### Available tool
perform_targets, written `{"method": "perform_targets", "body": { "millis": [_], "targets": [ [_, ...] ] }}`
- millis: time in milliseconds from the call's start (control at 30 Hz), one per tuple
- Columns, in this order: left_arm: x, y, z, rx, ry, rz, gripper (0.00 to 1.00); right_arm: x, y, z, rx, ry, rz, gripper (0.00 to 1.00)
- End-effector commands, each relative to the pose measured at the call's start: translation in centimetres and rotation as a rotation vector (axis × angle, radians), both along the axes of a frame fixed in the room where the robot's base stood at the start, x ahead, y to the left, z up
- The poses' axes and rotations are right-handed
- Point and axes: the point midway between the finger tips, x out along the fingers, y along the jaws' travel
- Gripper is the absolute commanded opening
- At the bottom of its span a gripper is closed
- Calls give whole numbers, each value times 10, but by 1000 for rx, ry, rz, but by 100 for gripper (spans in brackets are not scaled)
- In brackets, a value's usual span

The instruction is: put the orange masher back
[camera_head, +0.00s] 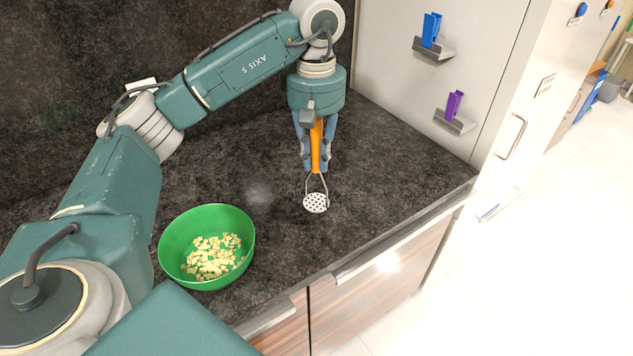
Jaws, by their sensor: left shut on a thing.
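The orange masher (316,146) has an orange handle and a round metal head with holes. It hangs head-down over the dark counter, in the middle of the head view. My left gripper (316,160) is shut on its handle, with a finger on each side. I cannot tell whether the head touches the counter. My right gripper is not in view.
A green bowl (178,232) with pale chunks stands at the counter's left front. Blue (431,30) and purple (454,106) clips sit on small grey wall holders at the right. The counter (400,170) right of the masher is clear up to its front edge.

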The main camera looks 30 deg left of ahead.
Motion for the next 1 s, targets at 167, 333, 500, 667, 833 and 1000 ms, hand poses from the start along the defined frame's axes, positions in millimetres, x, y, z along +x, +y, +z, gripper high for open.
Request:
{"method": "perform_targets", "body": {
  "millis": [167,333,500,667,833,1000],
  "targets": [
    [0,0,-18,0,-2,1,0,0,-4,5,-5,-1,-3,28],
    [-1,0,-38,1,1,-1,0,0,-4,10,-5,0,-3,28],
    [0,0,-59,-1,-2,0,0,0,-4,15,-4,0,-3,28],
    [1,0,-63,-1,-4,0,0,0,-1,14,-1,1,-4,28],
    [1,0,-64,-1,-4,0,0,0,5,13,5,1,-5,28],
    [0,0,-66,-1,-3,0,35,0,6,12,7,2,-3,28]
  ]
}}
